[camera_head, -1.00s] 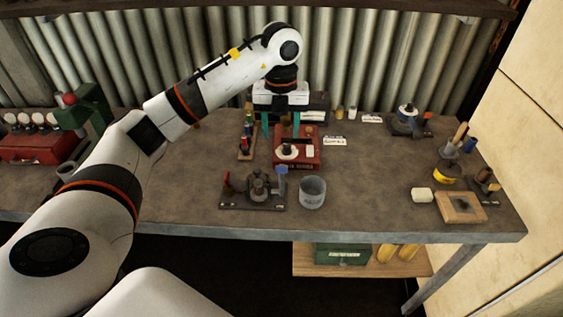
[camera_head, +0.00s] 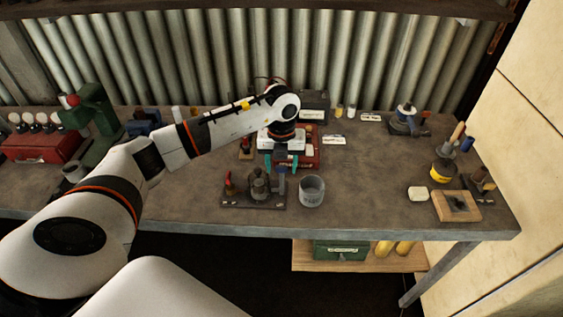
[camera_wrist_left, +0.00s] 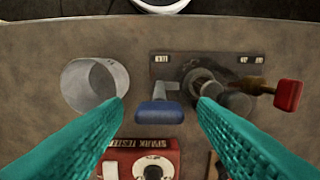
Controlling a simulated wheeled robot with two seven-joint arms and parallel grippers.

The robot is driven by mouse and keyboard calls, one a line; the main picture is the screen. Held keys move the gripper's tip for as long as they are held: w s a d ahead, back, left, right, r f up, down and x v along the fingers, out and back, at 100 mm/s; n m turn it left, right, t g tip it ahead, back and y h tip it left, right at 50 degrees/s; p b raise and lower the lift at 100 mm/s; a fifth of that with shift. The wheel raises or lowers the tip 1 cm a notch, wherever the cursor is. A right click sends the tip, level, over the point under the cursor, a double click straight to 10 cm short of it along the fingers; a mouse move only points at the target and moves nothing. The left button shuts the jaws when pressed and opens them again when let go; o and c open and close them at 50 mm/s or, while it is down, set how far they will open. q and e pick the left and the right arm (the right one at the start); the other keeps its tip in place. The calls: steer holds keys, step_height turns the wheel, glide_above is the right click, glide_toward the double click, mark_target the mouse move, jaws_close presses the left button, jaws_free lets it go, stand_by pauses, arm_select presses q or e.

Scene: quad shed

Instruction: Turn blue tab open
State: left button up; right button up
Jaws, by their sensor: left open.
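The blue tab (camera_wrist_left: 158,112) is on a grey stem at the edge of a dark base plate (camera_wrist_left: 168,66) in the left wrist view. The plate also bears grey metal fittings (camera_wrist_left: 205,85) and a red-handled lever (camera_wrist_left: 288,95). In the head view, the fittings (camera_head: 259,186) stand near the front of the bench. My left gripper (camera_head: 281,166) is open and empty, pointing down just behind the plate. Its teal fingers appear on either side of the blue tab in the left wrist view, with a gap on each side. My right gripper is not in view.
A red spark tester box (camera_wrist_left: 140,143) lies behind the tab, partly hidden by my gripper in the head view. A wooden block (camera_head: 456,206) is far right. The bench between cup and block is mostly free.

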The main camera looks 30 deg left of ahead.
arm_select(q)
steer(key=shift+c, duration=0.5)
steer(key=c, duration=0.9)
